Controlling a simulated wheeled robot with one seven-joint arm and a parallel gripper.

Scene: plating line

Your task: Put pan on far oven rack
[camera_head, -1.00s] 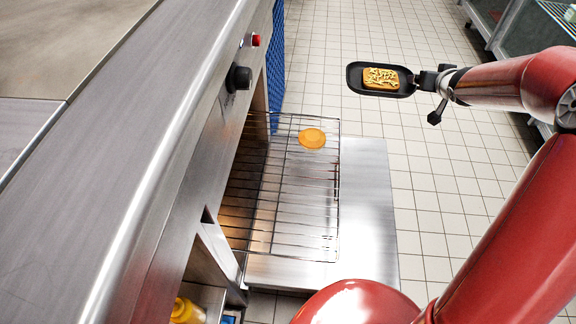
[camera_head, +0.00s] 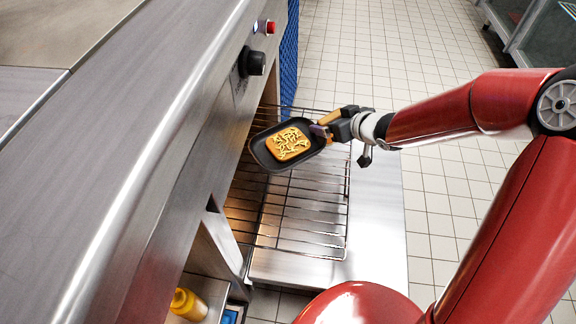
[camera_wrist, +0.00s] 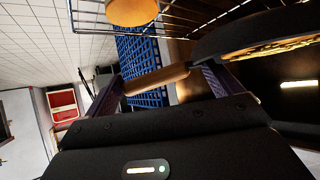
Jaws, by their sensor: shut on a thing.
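The dark pan (camera_head: 258,152) holds a piece of bread-like food with pale strips (camera_head: 288,144). It is over the far-end part of the pulled-out oven rack (camera_head: 300,222), near the oven front; whether it touches the wires I cannot tell. My gripper (camera_head: 323,131) is shut on the pan's handle, at the pan's right. In the wrist view the brown handle (camera_wrist: 157,80) lies between the fingers, and the pan's underside and edge (camera_wrist: 250,35) show at upper right.
The oven's steel front with a black knob (camera_head: 254,63) and red button (camera_head: 268,27) rises just left of the pan. A steel shelf (camera_head: 378,235) lies beneath the rack. A yellow bottle (camera_head: 188,305) stands lower left. Blue mesh (camera_head: 290,60) is beyond. The rack's near part is clear.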

